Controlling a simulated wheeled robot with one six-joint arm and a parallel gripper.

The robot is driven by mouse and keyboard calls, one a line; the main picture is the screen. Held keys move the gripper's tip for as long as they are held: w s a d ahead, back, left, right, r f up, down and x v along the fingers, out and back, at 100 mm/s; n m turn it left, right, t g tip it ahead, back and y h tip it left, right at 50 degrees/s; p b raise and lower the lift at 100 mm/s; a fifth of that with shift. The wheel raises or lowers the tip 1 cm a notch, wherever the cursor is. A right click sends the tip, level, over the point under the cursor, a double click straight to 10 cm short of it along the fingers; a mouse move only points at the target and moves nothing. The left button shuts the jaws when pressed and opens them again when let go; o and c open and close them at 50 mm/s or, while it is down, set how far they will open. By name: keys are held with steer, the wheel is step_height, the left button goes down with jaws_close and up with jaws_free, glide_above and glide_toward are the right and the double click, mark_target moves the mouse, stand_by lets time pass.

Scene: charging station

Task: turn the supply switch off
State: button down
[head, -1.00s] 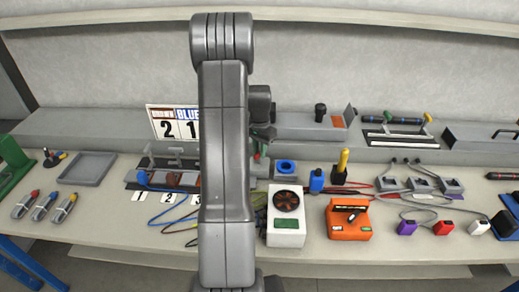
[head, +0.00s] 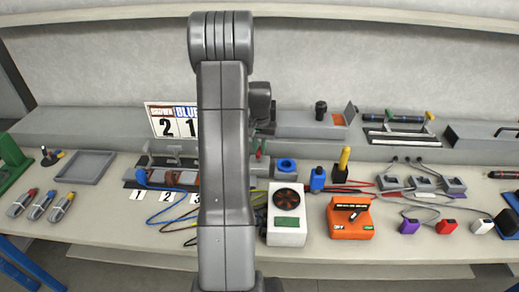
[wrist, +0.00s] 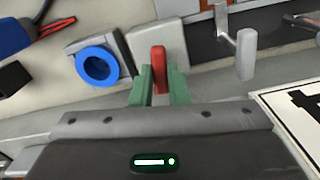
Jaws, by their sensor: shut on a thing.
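The supply switch shows in the wrist view as a red lever (wrist: 159,68) on a pale grey block (wrist: 177,62). My gripper (wrist: 160,88) has green fingers on both sides of the lever and is shut on it. In the head view my arm covers most of the gripper and the switch. A small red part, perhaps the lever, shows at the arm's right edge. Whether the switch is on or off cannot be told.
A blue ring on a grey block (wrist: 98,66) is close left of the switch. A metal handle (wrist: 245,55) stands to its right. A white fan box (head: 286,232) and an orange device (head: 350,219) are nearer the bench front. Several cables lie around them.

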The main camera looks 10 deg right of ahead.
mark_target(259, 150)
steer(key=shift+n, duration=1)
steer(key=c, duration=1.4)
jaws_free()
steer(key=shift+r, duration=0.1)
step_height(259, 150, up, 14)
steer(key=b, duration=0.1)
steer(key=shift+f, duration=0.25)
step_height(259, 150, down, 14)
steer(key=shift+r+p, duration=0.1)
steer(key=shift+p, duration=0.2)
